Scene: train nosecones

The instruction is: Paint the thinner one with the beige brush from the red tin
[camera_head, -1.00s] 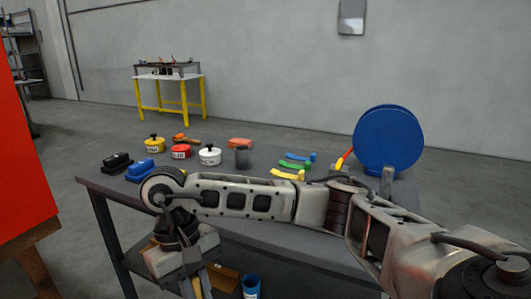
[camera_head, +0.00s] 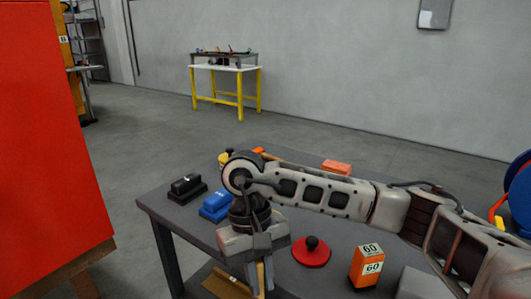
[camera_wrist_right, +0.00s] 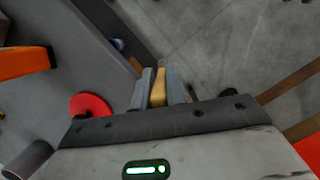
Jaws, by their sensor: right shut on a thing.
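My right gripper (camera_head: 258,277) hangs at the front edge of the grey table and is shut on the beige brush (camera_head: 261,276). A tan strip of the brush (camera_wrist_right: 158,88) shows between the two fingers in the right wrist view; its bristles cannot be made out. A red lid with a black knob (camera_head: 311,254) lies on the table, right of the gripper. The red tin is hidden behind my right arm. A large red panel (camera_head: 45,140) on a wooden stand fills the left side; whether it is the thinner one cannot be told. My left gripper is not in view.
On the table (camera_head: 165,202) are a black block (camera_head: 186,187), a blue block (camera_head: 216,207), an orange box marked 60 (camera_head: 366,265) and a partly hidden yellow tin (camera_head: 223,159). Open floor (camera_head: 125,150) lies between the table and the red panel.

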